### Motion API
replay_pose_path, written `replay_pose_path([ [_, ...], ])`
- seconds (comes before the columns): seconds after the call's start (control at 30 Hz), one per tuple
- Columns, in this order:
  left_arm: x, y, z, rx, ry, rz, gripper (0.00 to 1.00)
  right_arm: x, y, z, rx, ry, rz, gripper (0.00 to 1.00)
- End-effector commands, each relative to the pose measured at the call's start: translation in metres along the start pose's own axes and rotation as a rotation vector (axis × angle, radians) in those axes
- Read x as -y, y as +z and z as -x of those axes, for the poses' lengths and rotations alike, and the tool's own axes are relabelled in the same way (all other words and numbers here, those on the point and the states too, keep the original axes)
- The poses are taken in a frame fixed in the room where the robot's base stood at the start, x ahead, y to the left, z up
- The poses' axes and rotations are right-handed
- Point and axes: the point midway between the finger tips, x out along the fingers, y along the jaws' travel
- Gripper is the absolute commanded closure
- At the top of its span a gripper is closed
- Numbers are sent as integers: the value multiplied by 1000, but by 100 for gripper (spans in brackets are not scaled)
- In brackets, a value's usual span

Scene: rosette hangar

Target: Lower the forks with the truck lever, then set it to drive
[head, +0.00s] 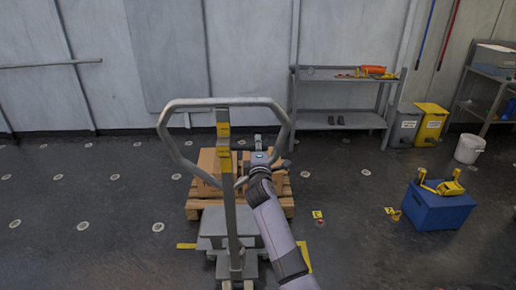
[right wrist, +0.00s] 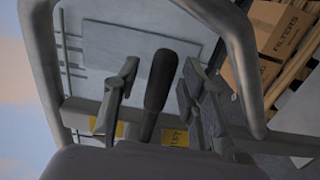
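The truck (head: 231,215) stands in the middle of the head view, its upright post topped by a grey loop handle. The lever has a dark grip (right wrist: 159,85), clear in the right wrist view. My right gripper (head: 262,155) is at the post, inside the right part of the loop. In the right wrist view its two fingers (right wrist: 160,72) stand apart, one on each side of the lever grip, with gaps visible on both sides. The forks are mostly hidden by the pallet (head: 196,207) and cardboard boxes (head: 207,165). My left gripper is out of view.
A metal shelf (head: 340,120) stands against the back wall. To the right are grey and yellow bins (head: 432,122), a white bucket (head: 468,149) and a blue box (head: 436,212) with yellow items on top. The floor at left is clear.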

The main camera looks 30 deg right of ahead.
Motion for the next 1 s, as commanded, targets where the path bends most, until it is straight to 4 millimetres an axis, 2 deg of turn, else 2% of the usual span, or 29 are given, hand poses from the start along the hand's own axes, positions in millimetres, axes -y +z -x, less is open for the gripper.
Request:
replay_pose_path([
  [0.23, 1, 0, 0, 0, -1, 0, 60, 0, 0, 0, 0, 1, 0, 62],
  [0.8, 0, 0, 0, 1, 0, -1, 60, 0, 0, 0, 0, 0, 1, 100],
  [1.0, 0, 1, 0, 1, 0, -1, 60, 0, 0, 0, 0, 0, 1, 100],
])
